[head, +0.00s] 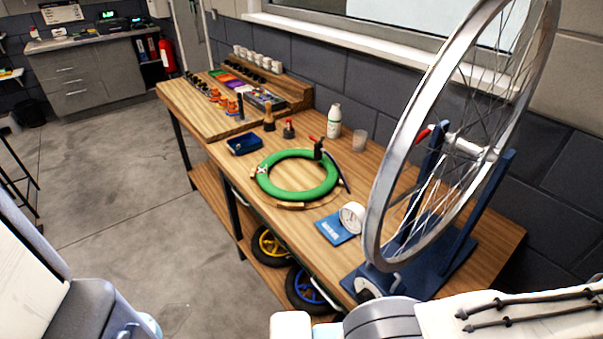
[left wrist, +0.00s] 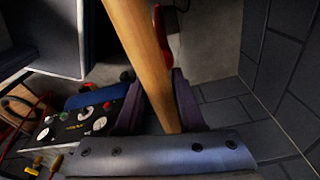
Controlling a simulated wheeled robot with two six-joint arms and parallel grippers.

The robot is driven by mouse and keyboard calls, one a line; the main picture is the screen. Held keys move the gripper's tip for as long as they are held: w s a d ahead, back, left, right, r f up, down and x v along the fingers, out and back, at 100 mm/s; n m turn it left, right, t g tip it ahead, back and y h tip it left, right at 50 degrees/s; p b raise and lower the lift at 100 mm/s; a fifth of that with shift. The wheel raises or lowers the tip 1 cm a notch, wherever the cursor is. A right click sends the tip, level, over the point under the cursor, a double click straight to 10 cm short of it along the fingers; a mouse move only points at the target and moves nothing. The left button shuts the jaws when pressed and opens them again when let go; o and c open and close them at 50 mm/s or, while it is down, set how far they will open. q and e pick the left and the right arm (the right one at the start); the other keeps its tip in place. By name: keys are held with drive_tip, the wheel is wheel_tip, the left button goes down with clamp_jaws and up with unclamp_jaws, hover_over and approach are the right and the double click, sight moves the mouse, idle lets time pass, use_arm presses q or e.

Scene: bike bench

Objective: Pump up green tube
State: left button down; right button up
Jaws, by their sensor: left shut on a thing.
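The green tube (head: 298,187) lies as a ring on a round wooden holder on the workbench in the head view. A small black fitting with a red part (head: 318,148) stands at its far right side. A round white gauge (head: 351,216) on a blue base (head: 334,229) is in front of it. In the left wrist view my left gripper (left wrist: 158,88) is shut on a wooden handle (left wrist: 141,55), which runs between its dark fingers. My left gripper is out of the head view. My right gripper shows in neither view.
A wheel (head: 388,150) stands in a blue truing stand on the bench's right. A blue tray (head: 244,143), white bottle (head: 334,121) and glass (head: 358,140) stand around the tube. In the left wrist view a panel with dials (left wrist: 75,125) is beside my gripper.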

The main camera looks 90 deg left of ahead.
use_arm(q)
drive_tip(key=shift+s+d+f, duration=0.1)
drive_tip(key=shift+s, duration=0.3)
drive_tip(key=shift+c, duration=2.2)
unclamp_jaws()
drive_tip(key=shift+w, duration=0.15)
drive_tip(key=shift+r, duration=0.2)
drive_tip(key=shift+w+r, duration=0.1)
drive_tip(key=shift+r, duration=0.25)
drive_tip(key=r, duration=0.3)
drive_tip(key=a+r+p, duration=0.1)
drive_tip(key=r, duration=0.2)
drive_tip(key=s+r+p, duration=0.1)
drive_tip(key=r, duration=0.2)
drive_tip(key=shift+a+r, duration=0.15)
drive_tip(key=shift+r, duration=0.15)
